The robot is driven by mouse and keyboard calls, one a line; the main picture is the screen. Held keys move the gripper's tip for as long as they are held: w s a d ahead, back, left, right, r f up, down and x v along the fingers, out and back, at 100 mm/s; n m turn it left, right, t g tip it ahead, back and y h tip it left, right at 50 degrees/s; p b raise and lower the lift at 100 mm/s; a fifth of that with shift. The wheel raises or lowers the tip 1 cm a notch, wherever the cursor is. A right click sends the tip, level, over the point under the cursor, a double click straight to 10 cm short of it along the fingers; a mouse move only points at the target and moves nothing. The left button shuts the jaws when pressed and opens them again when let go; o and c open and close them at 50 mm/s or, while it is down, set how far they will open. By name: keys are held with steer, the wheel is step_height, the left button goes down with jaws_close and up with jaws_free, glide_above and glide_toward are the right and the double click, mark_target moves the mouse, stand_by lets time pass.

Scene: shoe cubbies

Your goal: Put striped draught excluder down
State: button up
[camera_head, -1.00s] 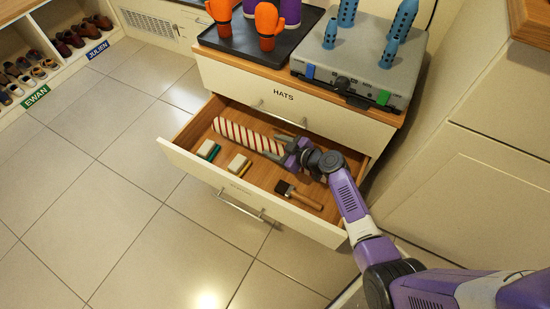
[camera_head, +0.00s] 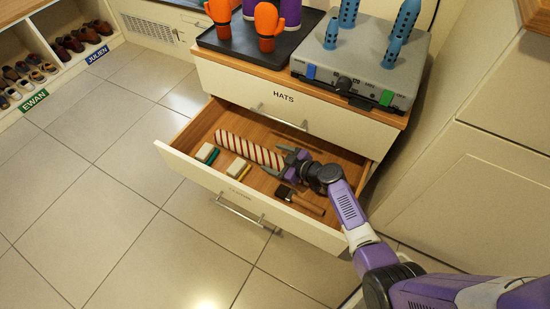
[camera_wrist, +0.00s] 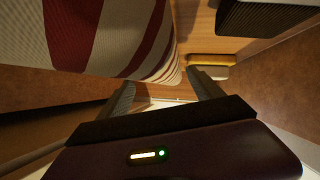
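The striped draught excluder (camera_head: 245,147), a long white roll with red stripes, lies in the open drawer (camera_head: 188,173). In the wrist view the excluder (camera_wrist: 105,35) fills the upper left, very close to the camera. My gripper (camera_head: 278,160) is at the excluder's right end, low in the drawer. Its two fingers are spread apart, and they also show spread in the wrist view (camera_wrist: 163,92). I cannot tell whether either finger still touches the excluder.
Two pale brushes or blocks, one with a green edge (camera_head: 207,153) and one with a yellow edge (camera_head: 238,168), lie near the drawer front. A dark-headed brush (camera_head: 300,198) lies below my gripper. The HATS drawer (camera_head: 290,100) above is closed.

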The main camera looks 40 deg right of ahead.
steer(key=p+v, duration=0.4)
steer(key=v, duration=0.8)
stand_by(0.5)
